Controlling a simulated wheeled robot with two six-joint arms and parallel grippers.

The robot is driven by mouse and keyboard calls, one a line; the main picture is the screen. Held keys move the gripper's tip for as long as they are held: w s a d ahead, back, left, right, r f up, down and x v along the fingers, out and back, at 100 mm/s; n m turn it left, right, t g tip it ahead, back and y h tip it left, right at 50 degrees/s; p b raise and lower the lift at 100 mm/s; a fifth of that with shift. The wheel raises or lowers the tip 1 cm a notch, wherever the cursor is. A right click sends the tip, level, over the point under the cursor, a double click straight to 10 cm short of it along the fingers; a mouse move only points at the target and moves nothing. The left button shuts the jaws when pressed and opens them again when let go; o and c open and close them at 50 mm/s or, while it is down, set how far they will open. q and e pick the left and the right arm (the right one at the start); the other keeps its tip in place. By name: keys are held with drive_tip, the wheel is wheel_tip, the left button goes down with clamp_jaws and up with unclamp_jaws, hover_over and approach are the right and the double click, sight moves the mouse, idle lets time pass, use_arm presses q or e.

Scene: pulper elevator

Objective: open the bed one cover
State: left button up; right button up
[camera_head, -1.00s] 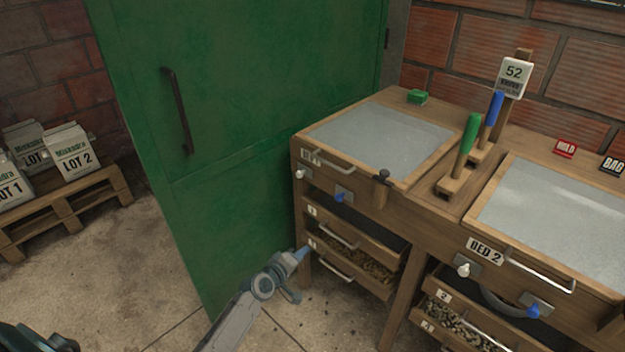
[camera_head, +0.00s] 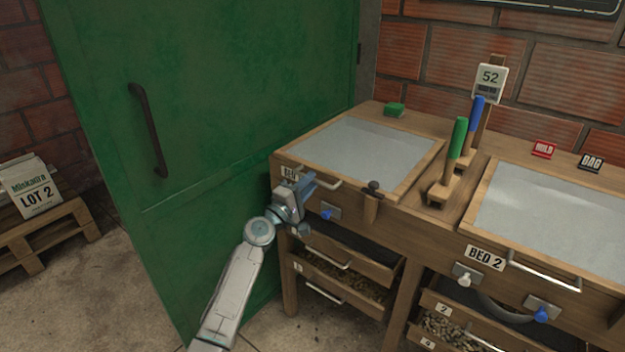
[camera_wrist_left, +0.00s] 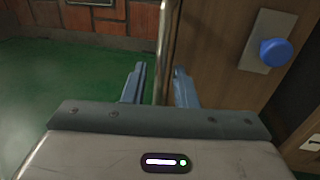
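The bed one cover (camera_head: 365,155) is a grey panel in a wooden frame, lying flat and closed on the left part of the bench. Its metal bar handle (camera_head: 322,180) is at the front edge, and its label is partly hidden by my gripper. My left gripper (camera_head: 305,184) is at the left end of this handle. In the left wrist view, the open fingers (camera_wrist_left: 159,80) stand on either side of a metal bar (camera_wrist_left: 163,30), with gaps visible; contact cannot be told. My right gripper is not in view.
A blue knob (camera_head: 327,213) is below the handle, and a dark-topped latch (camera_head: 373,188) is at the cover's front right. A green door (camera_head: 215,110) stands close on the left. The bed two cover (camera_head: 550,215) is to the right. Drawers (camera_head: 345,277) are below.

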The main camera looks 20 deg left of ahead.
use_arm(q)
drive_tip(key=shift+x, duration=1.1)
clamp_jaws()
